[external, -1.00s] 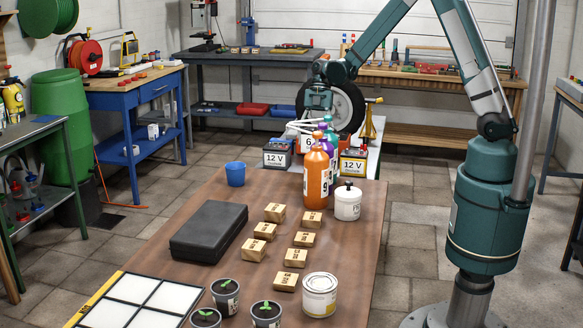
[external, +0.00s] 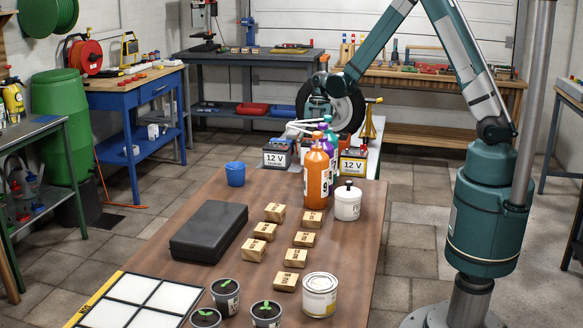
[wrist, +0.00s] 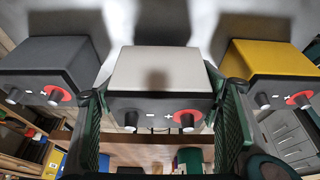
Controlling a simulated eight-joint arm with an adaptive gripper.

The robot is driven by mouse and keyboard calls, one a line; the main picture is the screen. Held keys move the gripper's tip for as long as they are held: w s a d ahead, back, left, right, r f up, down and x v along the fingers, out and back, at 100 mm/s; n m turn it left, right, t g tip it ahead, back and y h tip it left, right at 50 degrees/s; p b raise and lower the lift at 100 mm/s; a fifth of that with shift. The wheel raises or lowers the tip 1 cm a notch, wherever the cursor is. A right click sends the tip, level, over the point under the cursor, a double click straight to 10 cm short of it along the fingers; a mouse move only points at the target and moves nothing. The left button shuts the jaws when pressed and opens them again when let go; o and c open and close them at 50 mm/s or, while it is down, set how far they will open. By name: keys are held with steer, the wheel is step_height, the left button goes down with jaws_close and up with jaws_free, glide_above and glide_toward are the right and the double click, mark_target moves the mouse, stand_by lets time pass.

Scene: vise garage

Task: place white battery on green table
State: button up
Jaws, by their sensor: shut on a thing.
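The white battery (wrist: 160,72) sits between the two green fingers of my gripper (wrist: 164,104) in the wrist view, with its terminals facing the bottom of that picture. My gripper is shut on it. In the external view the end of my arm is over the far white-topped table, and bottles hide most of the battery's place. I cannot tell whether the battery touches the surface. The green table (external: 37,130), green-framed with a grey top, stands at the left edge of the external view, far from my gripper.
A black battery (external: 275,157) and a yellow battery (external: 352,165) flank the white one closely. Tall bottles (external: 316,175) stand in front. The brown table holds a black case (external: 208,231), small boxes and cans. A green barrel (external: 60,125) stands behind the green table.

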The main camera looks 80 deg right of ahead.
steer(key=shift+f, duration=1.25)
steer(key=shift+f+b, duration=0.15)
steer(key=shift+b, duration=0.2)
steer(key=o, duration=1.5)
steer(key=shift+r, duration=0.2)
steer(key=p+v, duration=0.2)
steer(key=v, duration=1)
steer(key=shift+p, duration=0.35)
steer(key=shift+f, duration=0.1)
